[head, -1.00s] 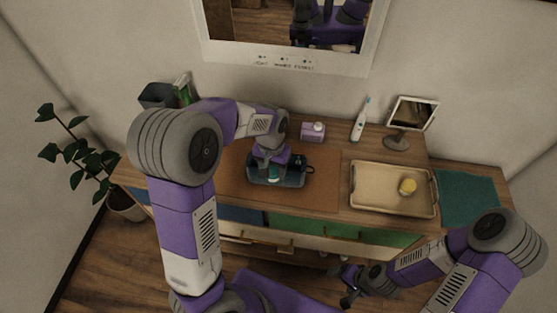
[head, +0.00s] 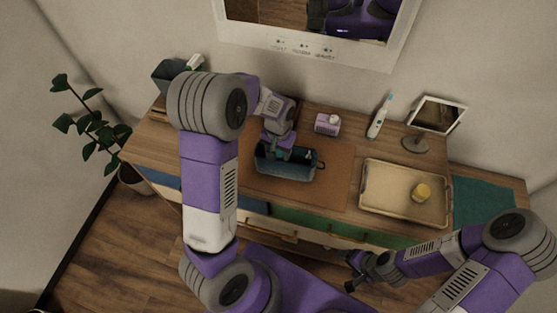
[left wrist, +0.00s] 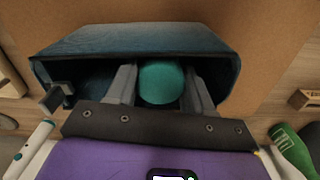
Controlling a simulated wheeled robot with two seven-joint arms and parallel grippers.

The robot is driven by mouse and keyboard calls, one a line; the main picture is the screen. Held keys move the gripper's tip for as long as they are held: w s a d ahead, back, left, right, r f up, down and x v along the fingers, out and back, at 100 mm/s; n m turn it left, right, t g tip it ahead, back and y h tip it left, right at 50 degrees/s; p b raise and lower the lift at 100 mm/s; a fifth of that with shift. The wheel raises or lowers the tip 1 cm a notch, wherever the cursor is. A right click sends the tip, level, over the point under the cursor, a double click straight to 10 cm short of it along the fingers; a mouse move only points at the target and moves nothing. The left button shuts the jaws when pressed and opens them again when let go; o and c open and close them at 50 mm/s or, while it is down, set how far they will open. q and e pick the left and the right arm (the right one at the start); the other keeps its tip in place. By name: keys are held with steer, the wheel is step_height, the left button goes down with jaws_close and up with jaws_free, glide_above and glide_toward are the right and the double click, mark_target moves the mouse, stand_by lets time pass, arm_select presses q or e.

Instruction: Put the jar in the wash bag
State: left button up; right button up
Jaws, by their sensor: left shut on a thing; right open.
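The dark blue wash bag (head: 287,172) stands open on the brown mat; its open mouth (left wrist: 228,72) faces the left wrist camera. My left gripper (head: 281,150) is at the bag's mouth. In the left wrist view, its two fingers (left wrist: 160,92) reach into the opening and are shut on a round teal thing (left wrist: 160,80), which looks like the jar seen from its lid. The bag's walls surround it; its lower part is hidden. My right gripper (head: 360,270) is open and empty, in front of the cabinet, well away from the bag.
A purple dispenser (head: 327,124), an electric toothbrush (head: 379,117) and a small mirror (head: 435,115) stand behind. A dark bin (head: 170,74) is at the back left. A teal cloth (head: 484,200) lies far right.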

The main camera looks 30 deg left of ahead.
mark_target(278, 159)
arm_select(q)
steer(key=shift+f+b, duration=0.3)
steer(key=shift+f, duration=2)
steer(key=shift+f, duration=0.2)
steer(key=o, duration=1.1)
steer(key=shift+r, duration=0.15)
steer(key=shift+r, duration=0.35)
step_height(278, 159, up, 12)
steer(key=shift+f+p, duration=0.25)
steer(key=shift+p, duration=0.65)
